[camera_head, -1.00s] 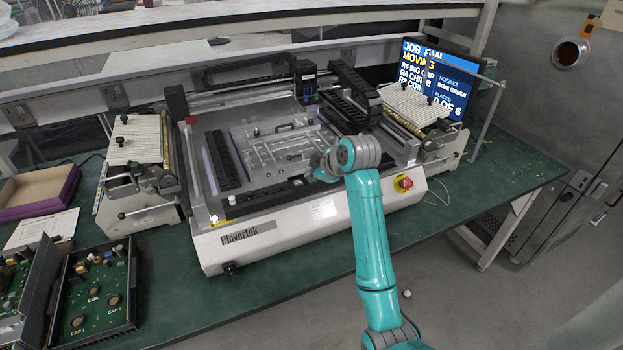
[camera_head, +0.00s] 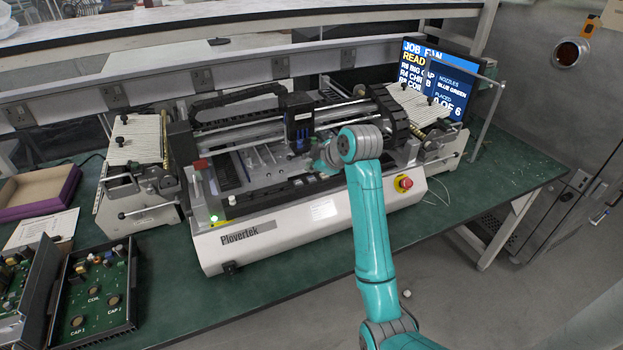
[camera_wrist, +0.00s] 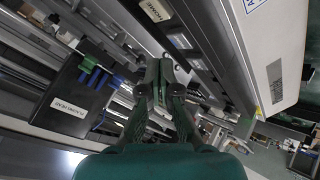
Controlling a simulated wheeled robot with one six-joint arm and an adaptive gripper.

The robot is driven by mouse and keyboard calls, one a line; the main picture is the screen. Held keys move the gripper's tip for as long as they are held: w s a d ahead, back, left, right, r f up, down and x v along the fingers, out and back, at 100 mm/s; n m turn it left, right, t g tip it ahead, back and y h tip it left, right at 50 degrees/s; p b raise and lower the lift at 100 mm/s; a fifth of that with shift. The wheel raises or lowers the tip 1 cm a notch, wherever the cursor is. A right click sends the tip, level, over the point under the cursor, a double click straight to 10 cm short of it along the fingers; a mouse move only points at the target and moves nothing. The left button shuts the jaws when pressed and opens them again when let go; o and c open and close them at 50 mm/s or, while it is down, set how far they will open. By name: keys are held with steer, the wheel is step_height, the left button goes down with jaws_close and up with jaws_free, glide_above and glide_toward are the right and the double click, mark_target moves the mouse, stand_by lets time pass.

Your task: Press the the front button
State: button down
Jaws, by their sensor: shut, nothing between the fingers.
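The white Plovertek machine (camera_head: 290,239) stands on the green bench. A small round button (camera_head: 213,217) glows green at the front left corner of its top.
The machine's gantry head (camera_head: 299,125) stands just behind my wrist. Feeders (camera_head: 140,140) flank the machine at left and right. A screen (camera_head: 450,85) reads "READ", partly covered. A tray of parts (camera_head: 97,295) lies front left. Floor is free at front right.

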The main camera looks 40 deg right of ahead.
mark_target(312, 180)
steer(key=shift+r, duration=2.1)
